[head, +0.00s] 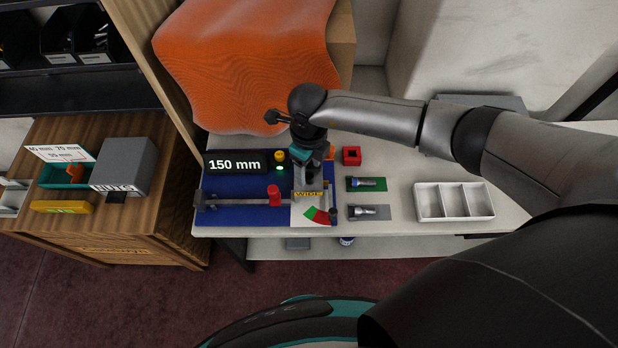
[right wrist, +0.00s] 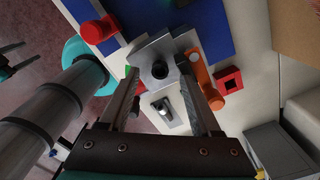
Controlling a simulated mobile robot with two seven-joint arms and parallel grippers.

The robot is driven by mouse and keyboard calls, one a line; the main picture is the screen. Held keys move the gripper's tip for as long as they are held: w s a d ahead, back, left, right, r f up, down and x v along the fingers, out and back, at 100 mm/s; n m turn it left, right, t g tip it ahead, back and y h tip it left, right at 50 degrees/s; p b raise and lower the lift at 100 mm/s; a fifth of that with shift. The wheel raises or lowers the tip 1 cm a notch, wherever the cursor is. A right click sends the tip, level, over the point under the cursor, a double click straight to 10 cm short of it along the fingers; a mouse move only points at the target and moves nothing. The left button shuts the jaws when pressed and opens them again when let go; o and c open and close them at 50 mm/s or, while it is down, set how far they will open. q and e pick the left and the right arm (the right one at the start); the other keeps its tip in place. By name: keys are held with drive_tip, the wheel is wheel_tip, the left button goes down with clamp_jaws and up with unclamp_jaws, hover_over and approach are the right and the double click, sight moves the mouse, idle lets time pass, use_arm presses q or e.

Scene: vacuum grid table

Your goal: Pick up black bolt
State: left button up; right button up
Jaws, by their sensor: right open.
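My right gripper (head: 308,172) is above the blue fixture board (head: 238,187) in the head view. In the right wrist view its two fingers (right wrist: 163,108) are apart, with nothing held between them. A dark round piece (right wrist: 159,69) on a grey block shows just beyond the fingertips; I cannot tell whether it is the black bolt. Two bolts lie right of the board: one with a bluish end (head: 368,184) on a green pad, and a grey one with a dark part (head: 362,211) on a grey pad. Two dark prongs show at the wrist view's left edge, possibly my left gripper.
A red square holder (head: 351,155) stands behind the pads. A white tray with compartments (head: 455,216) is at the right. A "150 mm" display (head: 235,163) and a red knob (head: 273,191) are on the board. An orange cloth-like cover (head: 240,70) rises behind it.

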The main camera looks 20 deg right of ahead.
wheel_tip(320, 180, down, 2)
drive_tip(key=shift+f, duration=0.1)
clamp_jaws()
idle(0.5)
drive_tip(key=shift+w, duration=0.1)
